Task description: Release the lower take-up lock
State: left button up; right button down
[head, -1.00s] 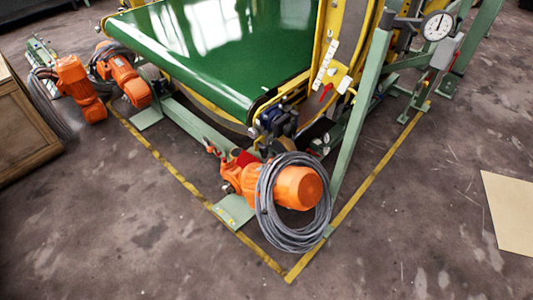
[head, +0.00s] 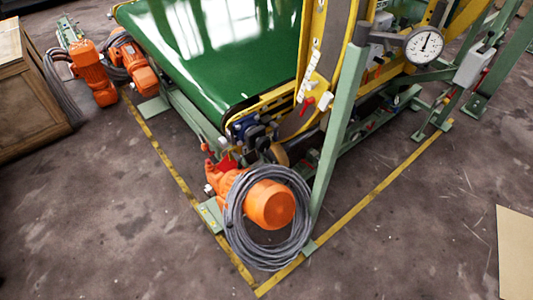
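Neither of my grippers is in the head view. The ring machine with a green belt (head: 215,50) and yellow frame (head: 305,45) fills the upper middle. A red lever (head: 308,106) sits beside a pale handle (head: 326,101) on the yellow frame. Another red part (head: 227,161) shows low by the belt's near corner, next to a dark blue mechanism (head: 250,132). I cannot tell which of these is the lower take-up lock. A round dial gauge (head: 424,45) is mounted at the upper right.
An orange motor (head: 268,204) with a coiled grey cable (head: 232,225) stands at the near corner. More orange motors (head: 92,72) are at the left. A wooden crate (head: 30,100) stands far left. A yellow floor line (head: 372,196) borders the machine. The foreground floor is clear.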

aim_at(238, 158)
jog(key=i+l+u, duration=0.35)
jog(key=l, duration=1.45)
jog(key=l+u, duration=0.4)
jog(key=l, duration=1.4)
jog(key=k, duration=0.05)
